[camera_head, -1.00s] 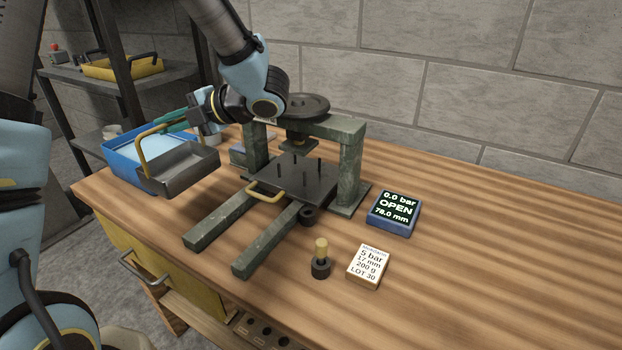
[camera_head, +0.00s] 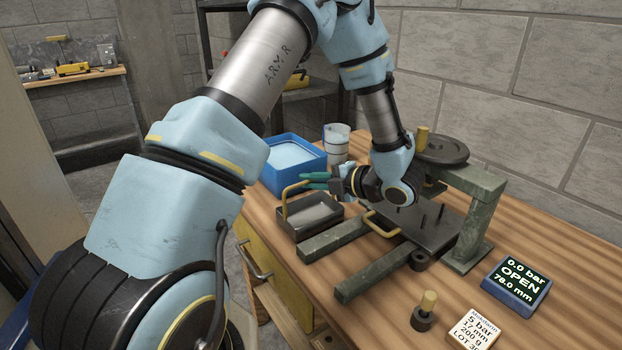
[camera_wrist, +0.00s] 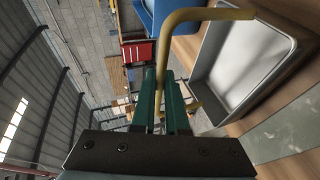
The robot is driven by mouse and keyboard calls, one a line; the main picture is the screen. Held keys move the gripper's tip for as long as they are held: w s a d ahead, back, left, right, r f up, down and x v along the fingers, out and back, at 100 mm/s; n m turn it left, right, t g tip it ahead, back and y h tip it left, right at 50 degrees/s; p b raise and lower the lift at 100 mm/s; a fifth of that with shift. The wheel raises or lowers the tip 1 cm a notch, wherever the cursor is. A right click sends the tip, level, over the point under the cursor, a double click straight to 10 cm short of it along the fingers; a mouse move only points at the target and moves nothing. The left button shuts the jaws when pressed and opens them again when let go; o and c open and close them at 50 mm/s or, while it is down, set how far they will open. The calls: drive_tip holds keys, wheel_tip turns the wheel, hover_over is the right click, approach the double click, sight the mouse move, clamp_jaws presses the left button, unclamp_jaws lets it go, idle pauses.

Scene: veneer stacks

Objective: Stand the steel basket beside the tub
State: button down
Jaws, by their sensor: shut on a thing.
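The steel basket (camera_head: 318,227) is a grey open tray with a yellow arched handle (camera_head: 284,202). It is at the left edge of the bench, close in front of the blue tub (camera_head: 278,182), which holds something pale blue. I cannot tell whether its base touches the bench. My gripper (camera_head: 309,181) has green fingers shut on the handle, above the basket. In the wrist view, the handle passes between the fingers (camera_wrist: 165,90), with the basket (camera_wrist: 240,55) to the right and part of the tub (camera_wrist: 156,12) at the top.
A press (camera_head: 478,205) with pegged plate and two green rails stands right of the basket, one rail end very close. A clear beaker (camera_head: 336,143) stands beside the tub. A display (camera_head: 517,284), label block (camera_head: 474,330) and small knobbed weight (camera_head: 424,312) lie front right.

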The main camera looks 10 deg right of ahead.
drive_tip(key=shift+f, duration=0.2)
drive_tip(key=c, duration=0.9)
unclamp_jaws()
drive_tip(key=shift+d+r, duration=0.1)
drive_tip(key=shift+r, duration=0.05)
drive_tip(key=b+v, duration=0.2)
drive_tip(key=v, duration=0.5)
drive_tip(key=shift+s+d+b, duration=0.1)
drive_tip(key=shift+s+b, duration=0.05)
drive_tip(key=shift+b, duration=0.25)
drive_tip(key=shift+s, duration=0.1)
